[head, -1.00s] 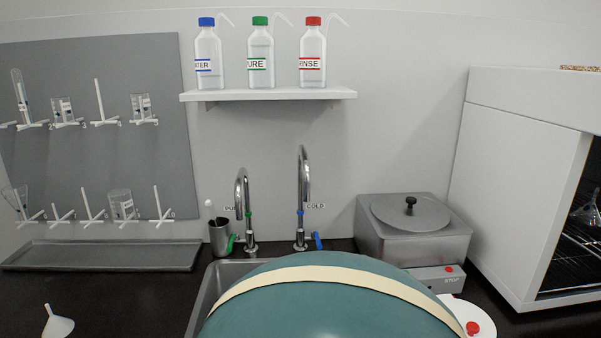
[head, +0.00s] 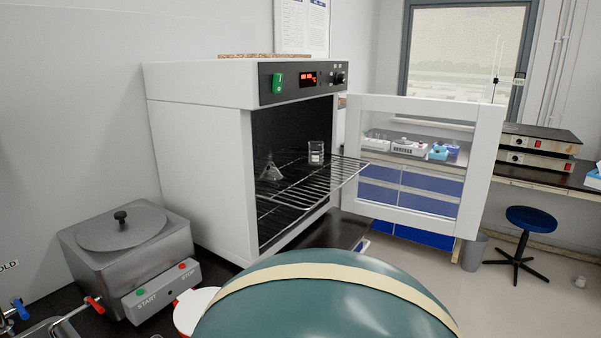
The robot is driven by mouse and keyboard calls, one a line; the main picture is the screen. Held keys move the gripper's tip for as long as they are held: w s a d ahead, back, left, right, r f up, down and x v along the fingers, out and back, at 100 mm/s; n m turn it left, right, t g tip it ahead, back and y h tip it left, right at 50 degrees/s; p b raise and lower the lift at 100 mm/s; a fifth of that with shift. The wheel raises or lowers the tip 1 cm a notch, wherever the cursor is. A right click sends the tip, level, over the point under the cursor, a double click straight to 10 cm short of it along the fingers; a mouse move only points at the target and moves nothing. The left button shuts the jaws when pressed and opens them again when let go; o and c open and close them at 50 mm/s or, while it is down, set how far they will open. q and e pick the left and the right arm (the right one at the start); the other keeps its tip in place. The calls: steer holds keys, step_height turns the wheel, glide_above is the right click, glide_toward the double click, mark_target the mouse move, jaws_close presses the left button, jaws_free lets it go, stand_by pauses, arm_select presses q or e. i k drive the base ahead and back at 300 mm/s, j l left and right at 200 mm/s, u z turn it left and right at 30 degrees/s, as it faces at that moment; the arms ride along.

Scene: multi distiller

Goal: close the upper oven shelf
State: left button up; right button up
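The oven (head: 195,130) stands left of the middle in the head view, a white box with a dark control panel and a red lit display. Its glass door (head: 478,165) is swung open to the right. A wire shelf (head: 335,178) in the upper part is slid partly out, its front edge beyond the oven opening. A small beaker (head: 316,156) stands on it, and a clear conical glass piece (head: 270,171) is farther left inside the oven. Neither gripper is in view.
A steel bath with a lidded top (head: 122,228) and a START/STOP box (head: 160,288) stands left of the oven. A white and red dish (head: 190,310) is in front. A blue stool (head: 530,220) and a bin (head: 474,252) stand on the floor at right.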

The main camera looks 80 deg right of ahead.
mark_target(351, 178)
steer(key=z, duration=2.95)
steer(key=i+l+z, duration=0.45)
steer(key=i+z, duration=0.25)
steer(key=i, duration=0.2)
